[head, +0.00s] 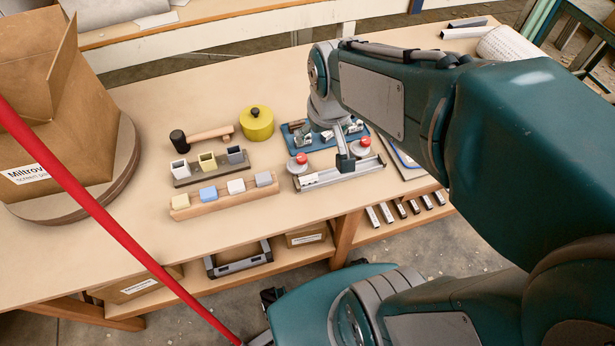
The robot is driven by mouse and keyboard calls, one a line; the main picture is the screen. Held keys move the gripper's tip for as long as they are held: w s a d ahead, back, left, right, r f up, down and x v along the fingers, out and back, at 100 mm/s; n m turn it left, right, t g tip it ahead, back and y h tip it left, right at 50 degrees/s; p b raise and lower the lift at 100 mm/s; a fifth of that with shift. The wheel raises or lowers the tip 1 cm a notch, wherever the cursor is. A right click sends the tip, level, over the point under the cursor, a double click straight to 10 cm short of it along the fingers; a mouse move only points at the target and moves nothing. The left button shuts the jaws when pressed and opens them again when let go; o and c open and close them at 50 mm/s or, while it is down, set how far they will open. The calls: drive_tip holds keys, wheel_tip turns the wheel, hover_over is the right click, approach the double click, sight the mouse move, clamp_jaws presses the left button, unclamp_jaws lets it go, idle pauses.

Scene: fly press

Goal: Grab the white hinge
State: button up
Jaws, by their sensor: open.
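Small metal and pale pieces that look like hinges sit on a blue tray (322,144) near the middle of the bench. A small white piece (311,180) lies at the left end of a silver channel fixture (347,178) in front of it. I cannot tell for sure which of these is the white hinge. My gripper (345,160) hangs from my wrist above the tray and the fixture. It is open, with nothing seen between its fingers. The fingers are small here, and my wrist hides part of the tray.
Two round pieces with red knobs (301,158) flank the fixture. A wooden rail (225,200) with coloured blocks, a grey rail with square tubes, a mallet (203,136) and a yellow tin (257,124) stand left. A cardboard box (65,150) fills the far left. A red bar (110,215) crosses the foreground.

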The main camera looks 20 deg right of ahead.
drive_tip(key=w+f+g, duration=0.3)
drive_tip(key=w+f, duration=0.3)
drive_tip(key=f, duration=0.6)
hover_over(308, 177)
drive_tip(key=f, duration=0.6)
drive_tip(key=shift+d, duration=0.3)
drive_tip(key=shift+w+a+f, duration=0.1)
drive_tip(key=shift+a+f, duration=0.05)
drive_tip(key=shift+f, duration=1.25)
drive_tip(key=shift+w+a+f, duration=0.1)
drive_tip(key=shift+f, duration=1.3)
drive_tip(key=c, duration=1.1)
drive_tip(key=shift+s, duration=0.15)
